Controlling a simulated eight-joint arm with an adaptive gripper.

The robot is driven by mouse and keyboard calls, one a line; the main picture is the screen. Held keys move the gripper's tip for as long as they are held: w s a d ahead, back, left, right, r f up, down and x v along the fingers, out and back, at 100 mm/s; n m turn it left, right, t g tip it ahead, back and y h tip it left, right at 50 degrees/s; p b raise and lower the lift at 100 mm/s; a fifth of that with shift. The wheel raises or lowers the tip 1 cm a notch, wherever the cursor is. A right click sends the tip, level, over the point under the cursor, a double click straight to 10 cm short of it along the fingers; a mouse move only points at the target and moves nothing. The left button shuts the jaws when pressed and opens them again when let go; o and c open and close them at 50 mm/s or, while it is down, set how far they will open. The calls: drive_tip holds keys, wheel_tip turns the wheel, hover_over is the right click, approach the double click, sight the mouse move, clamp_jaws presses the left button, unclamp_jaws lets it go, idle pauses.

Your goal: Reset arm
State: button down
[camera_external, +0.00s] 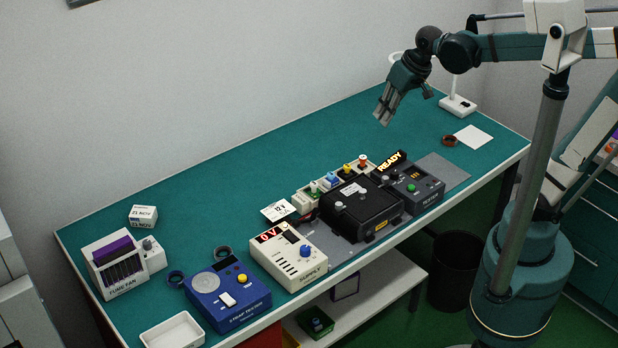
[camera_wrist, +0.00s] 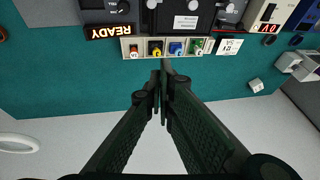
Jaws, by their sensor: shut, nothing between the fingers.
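My gripper (camera_external: 384,117) is shut and empty. In the external view it hangs in the air above the far right part of the green bench (camera_external: 290,160), apart from everything on it. In the wrist view its fingers (camera_wrist: 161,90) meet in the middle and point toward the row of equipment. My arm reaches in from the right, from the column beside the bench.
A black burn-in unit (camera_external: 372,213), a tester (camera_external: 425,190) with a lit READY sign (camera_external: 391,162), a supply (camera_external: 290,262) reading 0 V, a blue strap tester (camera_external: 225,300), a fume fan (camera_external: 112,268) and a white tray (camera_external: 172,333) line the bench. The back is mostly clear.

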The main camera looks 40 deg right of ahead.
drive_tip(key=s+d+f+t+h, duration=0.2)
drive_tip(key=s+d+t, duration=0.1)
drive_tip(key=s+d, duration=0.7)
drive_tip(key=shift+d+f, duration=0.3)
drive_tip(key=shift+d, duration=1.55)
drive_tip(key=shift+w+a+r, duration=0.1)
drive_tip(key=shift+w, duration=0.05)
idle(1.6)
